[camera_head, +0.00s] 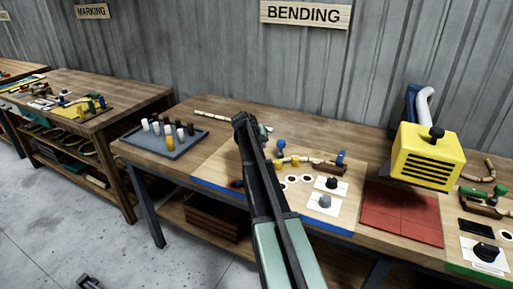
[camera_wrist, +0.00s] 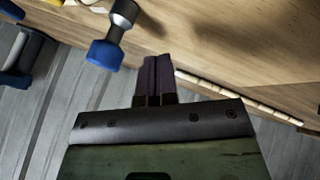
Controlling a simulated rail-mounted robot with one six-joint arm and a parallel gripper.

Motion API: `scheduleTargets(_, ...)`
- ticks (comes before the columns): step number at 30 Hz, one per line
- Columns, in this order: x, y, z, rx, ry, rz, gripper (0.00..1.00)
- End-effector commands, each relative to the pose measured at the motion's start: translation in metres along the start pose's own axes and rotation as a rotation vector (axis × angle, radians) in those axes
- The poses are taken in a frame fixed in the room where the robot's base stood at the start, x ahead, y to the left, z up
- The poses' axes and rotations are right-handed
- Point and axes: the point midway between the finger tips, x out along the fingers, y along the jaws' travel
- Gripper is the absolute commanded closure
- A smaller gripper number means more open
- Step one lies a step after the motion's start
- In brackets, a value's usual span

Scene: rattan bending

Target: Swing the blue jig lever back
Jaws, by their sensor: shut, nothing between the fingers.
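The blue jig lever (camera_wrist: 104,53), a blue knob on a grey and black shaft, stands out at the upper left in the wrist view. In the head view a blue knob (camera_head: 281,145) shows just right of my arm above the bending jig; it appears to be the same lever. My gripper (camera_wrist: 158,60) is shut and empty, its dark fingertips close together. In the wrist view it is to the right of the knob, with a visible gap between them. In the head view my arm hides the fingers and part of the jig.
A second blue knob (camera_head: 341,156) stands at the jig's right end. A yellow heater box (camera_head: 429,157) stands right, beside a red mat (camera_head: 402,213). A grey tray (camera_head: 164,161) with several pegs is left. A pale rattan pole (camera_wrist: 243,97) lies along the table's back.

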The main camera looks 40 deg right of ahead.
Motion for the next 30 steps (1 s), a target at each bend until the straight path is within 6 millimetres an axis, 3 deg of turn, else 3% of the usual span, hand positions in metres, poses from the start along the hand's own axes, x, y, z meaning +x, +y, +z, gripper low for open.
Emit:
scheduleTargets(3, 0.010, 0.019, 0.000, 0.001, -0.002, 0.001, 1.00)
scheduleTargets(8, 0.017, 0.033, 0.000, 0.000, 0.000, -0.001, 1.00)
scheduleTargets(23, 0.020, 0.037, -0.002, 0.007, -0.004, 0.003, 1.00)
scheduleTargets(30, 0.031, 0.050, -0.009, 0.068, -0.037, 0.037, 1.00)
